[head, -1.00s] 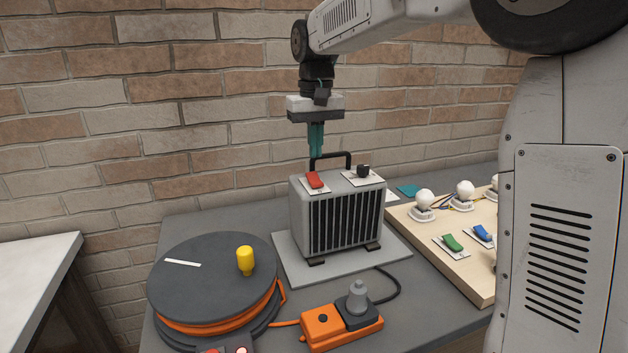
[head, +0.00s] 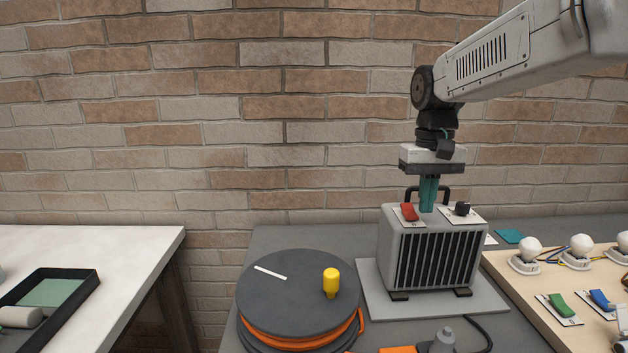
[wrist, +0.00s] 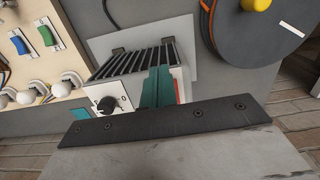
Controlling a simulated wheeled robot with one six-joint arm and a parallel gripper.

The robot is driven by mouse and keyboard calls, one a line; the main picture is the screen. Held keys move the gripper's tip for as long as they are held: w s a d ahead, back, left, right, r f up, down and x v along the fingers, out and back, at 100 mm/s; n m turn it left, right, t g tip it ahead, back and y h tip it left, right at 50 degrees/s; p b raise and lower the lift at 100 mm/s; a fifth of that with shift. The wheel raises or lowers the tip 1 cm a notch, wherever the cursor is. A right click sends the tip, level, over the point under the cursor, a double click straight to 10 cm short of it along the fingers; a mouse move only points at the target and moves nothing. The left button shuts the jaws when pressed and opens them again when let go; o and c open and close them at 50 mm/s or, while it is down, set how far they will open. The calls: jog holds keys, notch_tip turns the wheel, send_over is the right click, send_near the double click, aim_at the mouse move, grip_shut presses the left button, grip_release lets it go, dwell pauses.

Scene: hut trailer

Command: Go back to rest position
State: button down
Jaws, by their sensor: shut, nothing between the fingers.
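My gripper (head: 428,195) points straight down above the grey heater box, its teal fingers closed together and empty. In the head view the fingertips appear just over the top of the heater (head: 436,250), between its red rocker switch (head: 409,212) and its black knob (head: 462,209). I cannot tell for sure whether they touch it. The wrist view shows the shut teal fingers (wrist: 157,88) over the heater's grille, with the black knob (wrist: 107,105) to their left. The red switch is mostly hidden behind the fingers there.
A cable reel (head: 290,293) with a yellow handle (head: 331,281) stands left of the heater. A wooden board (head: 540,285) with bulbs and green and blue switches lies right. A white table (head: 120,250) with a black tray (head: 85,284) is at far left, beyond a gap. A brick wall stands behind.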

jog(key=s+d+f+t, duration=0.1)
jog(key=s+f, duration=0.2)
jog(key=s, duration=1.1)
jog(key=s+d+f+t, duration=0.1)
jog(key=s+f, duration=0.2)
jog(key=s, duration=1.2)
jog(key=shift+s+d, duration=0.15)
jog(key=shift+d, duration=0.15)
